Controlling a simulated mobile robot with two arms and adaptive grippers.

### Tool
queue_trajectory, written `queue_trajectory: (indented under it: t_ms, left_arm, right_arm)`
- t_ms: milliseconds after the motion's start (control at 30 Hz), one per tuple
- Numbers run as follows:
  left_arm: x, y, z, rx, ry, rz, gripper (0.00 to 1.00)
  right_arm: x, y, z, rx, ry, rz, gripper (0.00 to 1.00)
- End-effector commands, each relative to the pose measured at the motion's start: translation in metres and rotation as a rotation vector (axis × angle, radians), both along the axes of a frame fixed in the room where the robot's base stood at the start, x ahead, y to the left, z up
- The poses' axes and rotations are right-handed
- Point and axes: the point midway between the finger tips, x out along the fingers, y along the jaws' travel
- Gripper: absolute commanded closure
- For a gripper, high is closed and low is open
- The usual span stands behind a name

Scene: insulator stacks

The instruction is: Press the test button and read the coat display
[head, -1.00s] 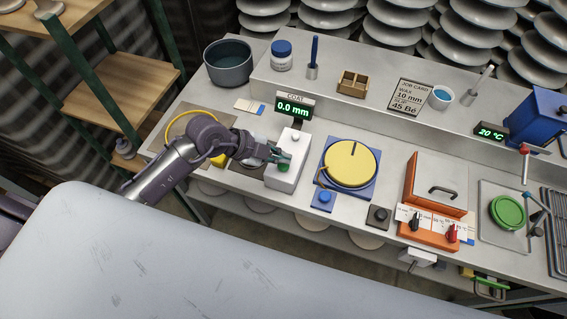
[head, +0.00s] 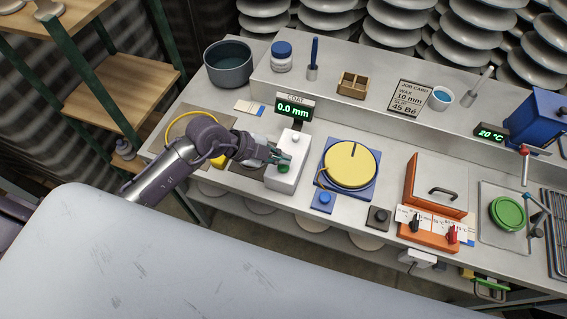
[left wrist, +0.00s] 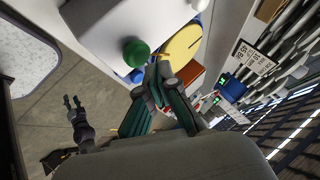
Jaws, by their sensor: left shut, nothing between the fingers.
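The coat display (head: 294,107) stands behind the white tester box and reads 0.0 mm in green. The box (head: 289,177) has a green button (head: 284,169) on its front part, also seen in the left wrist view (left wrist: 136,52). My left gripper (head: 285,157) is shut and empty. Its fingertips are over the box, just behind the green button in the head view. In the left wrist view the fingertips (left wrist: 158,72) appear beside the button, apart from it. My right gripper (left wrist: 72,101) shows small in the left wrist view, its fingers apart, away from the bench.
Right of the box are a yellow disc (head: 351,164) on a blue base, a blue button (head: 323,201) and an orange heater box (head: 430,236). A job card (head: 409,98) and a blue-lidded jar (head: 281,55) stand on the rear ledge. A dark pot (head: 228,64) is at the left.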

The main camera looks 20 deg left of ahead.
Motion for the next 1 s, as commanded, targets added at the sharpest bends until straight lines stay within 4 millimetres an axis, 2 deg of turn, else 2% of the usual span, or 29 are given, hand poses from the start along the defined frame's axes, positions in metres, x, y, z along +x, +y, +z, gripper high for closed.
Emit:
queue_trajectory:
  t_ms: [1000]
  left_arm:
    - [0.000, 0.000, -0.011, 0.000, 0.000, 0.000, 1.00]
  right_arm:
    - [0.000, -0.002, 0.001, -0.003, 0.000, 0.000, 0.60]
